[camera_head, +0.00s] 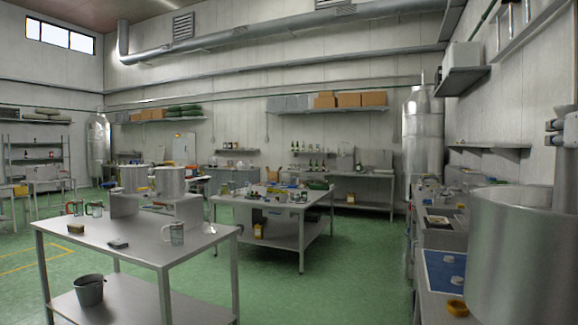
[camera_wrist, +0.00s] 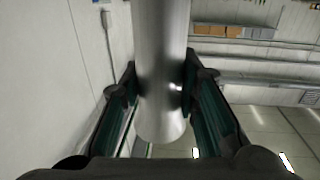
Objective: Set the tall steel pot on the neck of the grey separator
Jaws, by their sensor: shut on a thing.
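The tall steel pot appears as a smooth, narrow metal cylinder in the wrist view (camera_wrist: 160,60), clasped between the two fingers of my gripper (camera_wrist: 158,88). One rounded end shows between the fingers; the other runs out of the picture. In the head view my gripper (camera_head: 556,132) is at the far right edge, partly cut off, with the pale upright cylinder (camera_head: 570,165) at it. Its lower part goes down at the rim of a wide, round steel vessel (camera_head: 515,255). I cannot tell whether it touches that vessel, or whether the vessel belongs to the grey separator.
Green floor (camera_head: 355,270) is open in the middle.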

